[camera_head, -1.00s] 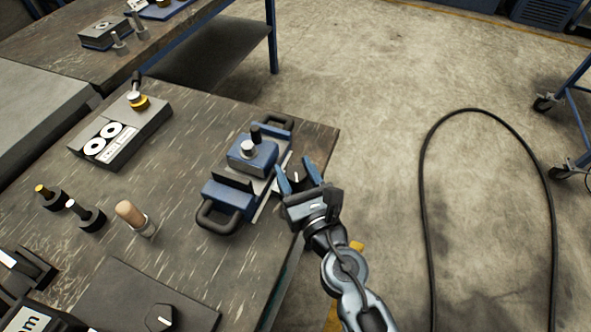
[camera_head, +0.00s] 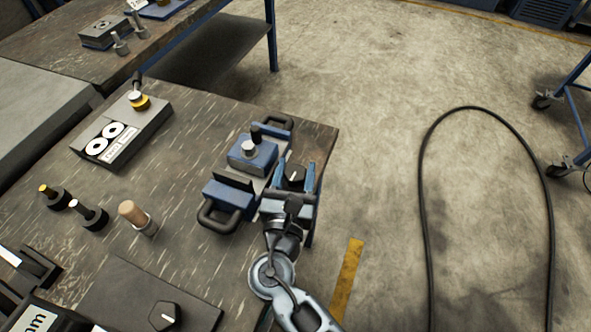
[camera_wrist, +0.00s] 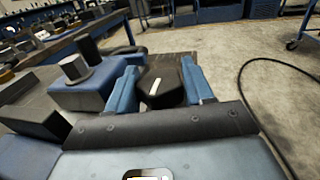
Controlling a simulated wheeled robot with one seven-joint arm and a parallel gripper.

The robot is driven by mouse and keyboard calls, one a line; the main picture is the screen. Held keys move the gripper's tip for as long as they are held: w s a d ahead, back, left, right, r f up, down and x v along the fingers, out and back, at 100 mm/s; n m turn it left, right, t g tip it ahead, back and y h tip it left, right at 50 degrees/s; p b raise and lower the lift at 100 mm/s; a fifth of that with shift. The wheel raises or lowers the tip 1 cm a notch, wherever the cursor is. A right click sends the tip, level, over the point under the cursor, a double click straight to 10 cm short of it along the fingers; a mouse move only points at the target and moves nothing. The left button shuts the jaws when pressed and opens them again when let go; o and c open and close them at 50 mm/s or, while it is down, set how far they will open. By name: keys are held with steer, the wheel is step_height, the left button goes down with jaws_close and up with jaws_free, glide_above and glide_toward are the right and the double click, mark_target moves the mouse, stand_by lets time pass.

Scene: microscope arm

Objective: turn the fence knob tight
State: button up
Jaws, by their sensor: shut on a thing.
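The fence knob (camera_head: 295,174) is a black faceted knob with a white pointer line, at the right side of the blue fixture (camera_head: 250,155) near the table's right edge. My gripper (camera_head: 294,178) reaches it from the front, with one blue finger on each side of the knob. In the wrist view the knob (camera_wrist: 160,85) sits between the two fingertips (camera_wrist: 160,88), its white line pointing away from me. The gripper is shut on the knob. The knob's underside and shaft are hidden.
The fixture has black handles (camera_head: 217,217) at its ends and a silver-topped post (camera_head: 249,148). A wooden-handled tool (camera_head: 137,216), two dark-based pegs and a gauge box (camera_head: 122,130) stand to the left. Open floor lies right of the table (camera_head: 190,190).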

mark_target(292, 184)
steer(key=shift+m+h, duration=0.6)
steer(key=shift+h, duration=0.6)
steer(key=o, duration=1)
steer(key=shift+c, duration=0.2)
steer(key=b+v, duration=0.1)
steer(key=v, duration=0.6)
steer(key=shift+s+a+r, duration=0.1)
steer(key=shift+s+r, duration=0.05)
steer(key=shift+s, duration=0.2)
